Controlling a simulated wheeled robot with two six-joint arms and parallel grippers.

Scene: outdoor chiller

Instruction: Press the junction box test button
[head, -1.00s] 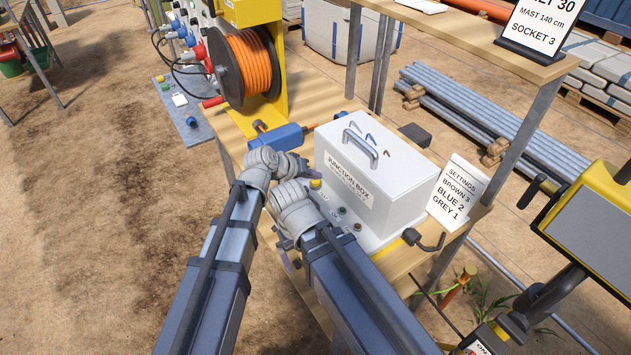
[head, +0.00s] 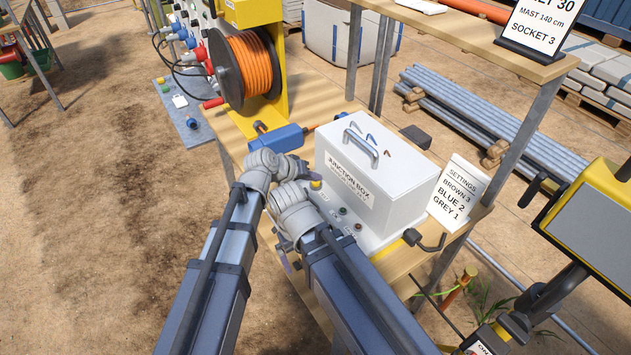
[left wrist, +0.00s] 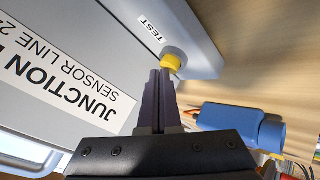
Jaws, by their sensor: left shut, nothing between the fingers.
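The junction box (head: 390,160) is a white case with a top handle and a front label, standing on the wooden bench. Its yellow test button (head: 315,184) is on the base ledge at the left end. It also shows in the left wrist view (left wrist: 172,61), beside the TEST label (left wrist: 149,28). My left gripper (head: 300,170) is shut and empty, its fingertips (left wrist: 165,74) pointing at the button and very close to it; I cannot tell if they touch. My right gripper (head: 287,263) is mostly hidden by its own wrist, low by the bench edge.
A blue tool-like object (head: 276,137) lies on the bench behind my left gripper. More small buttons (head: 344,211) line the box's ledge. An orange cable reel (head: 250,65) stands behind.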

